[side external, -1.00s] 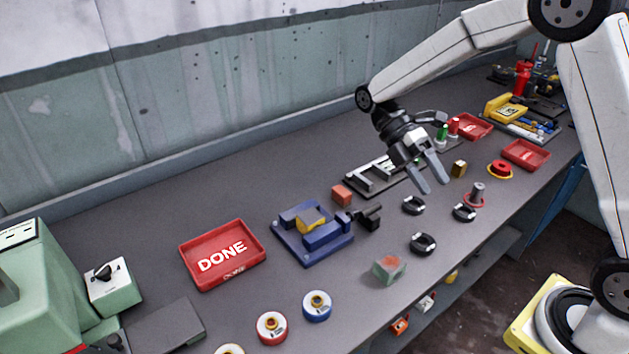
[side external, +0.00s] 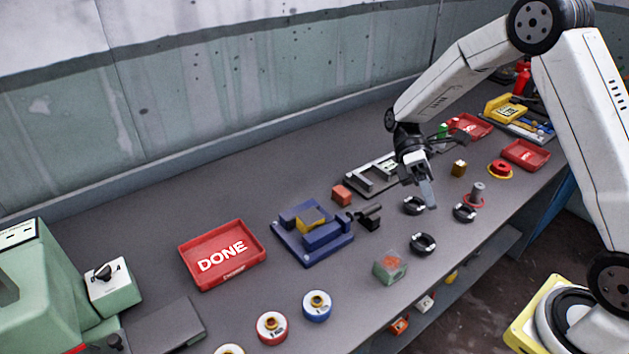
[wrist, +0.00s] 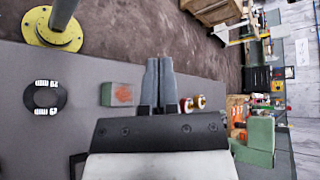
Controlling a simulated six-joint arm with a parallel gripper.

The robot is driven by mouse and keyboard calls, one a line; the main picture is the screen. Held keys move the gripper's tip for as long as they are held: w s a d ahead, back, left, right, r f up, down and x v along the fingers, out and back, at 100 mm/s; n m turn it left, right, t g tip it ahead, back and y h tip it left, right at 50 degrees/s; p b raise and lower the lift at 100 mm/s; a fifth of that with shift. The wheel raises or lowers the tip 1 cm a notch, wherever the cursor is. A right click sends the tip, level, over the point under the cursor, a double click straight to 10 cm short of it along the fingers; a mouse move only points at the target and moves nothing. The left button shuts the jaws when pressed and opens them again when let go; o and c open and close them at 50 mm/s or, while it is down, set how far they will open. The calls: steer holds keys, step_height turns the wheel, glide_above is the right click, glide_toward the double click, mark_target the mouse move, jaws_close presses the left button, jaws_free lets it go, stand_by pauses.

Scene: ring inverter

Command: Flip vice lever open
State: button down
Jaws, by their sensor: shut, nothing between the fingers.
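The blue vice (side external: 312,236) sits on the grey bench in the side view, with a yellow block (side external: 311,220) between its jaws. A black lever (side external: 368,216) sticks out at its right side. My gripper (side external: 430,205) is to the right of the vice and lever, above the bench beside a black ring, fingers pointing down. The fingers are together and hold nothing. In the wrist view my gripper (wrist: 158,62) shows two grey fingers side by side; the vice cannot be made out there.
A red DONE tray (side external: 222,255) lies left of the vice. An orange block (side external: 341,194) stands behind the lever. Black rings (side external: 423,244) and a green block (side external: 390,267) lie near the front edge. The wrist view also shows the green block (wrist: 121,95).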

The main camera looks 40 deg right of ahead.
mark_target(362, 213)
steer(key=d+f+m+t+y, duration=0.1)
steer(key=f+m+t+y, duration=0.1)
steer(key=m, duration=0.7)
steer(key=w+d+f+m+t+y, duration=0.1)
steer(key=f+m+t+y, duration=0.2)
steer(key=m, duration=0.6)
steer(key=d+f+m+t+y, duration=0.2)
steer(key=m+y, duration=0.4)
steer(key=m, duration=0.3)
steer(key=shift+w+d+f+t, duration=0.1)
steer(key=shift+w+f+t, duration=0.05)
steer(key=shift+f+t, duration=0.55)
steer(key=d+f+m+t, duration=0.1)
steer(key=m+t, duration=0.1)
steer(key=m, duration=0.1)
steer(key=d+f+m+t+y, duration=0.1)
steer(key=m, duration=0.3)
steer(key=d+f+m+t, duration=0.1)
steer(key=m+t, duration=0.1)
steer(key=m, duration=0.2)
steer(key=shift+w+f+t+y, duration=0.2)
steer(key=shift+w+t+y, duration=0.1)
steer(key=shift+w+d+f+m+t, duration=0.1)
steer(key=shift+d+f+m+t, duration=0.15)
steer(key=shift+m+t, duration=0.55)
steer(key=shift+d+f+m+t, duration=0.25)
steer(key=shift+m+t, duration=0.15)
steer(key=shift+m, duration=0.7)
steer(key=shift+a, duration=0.15)
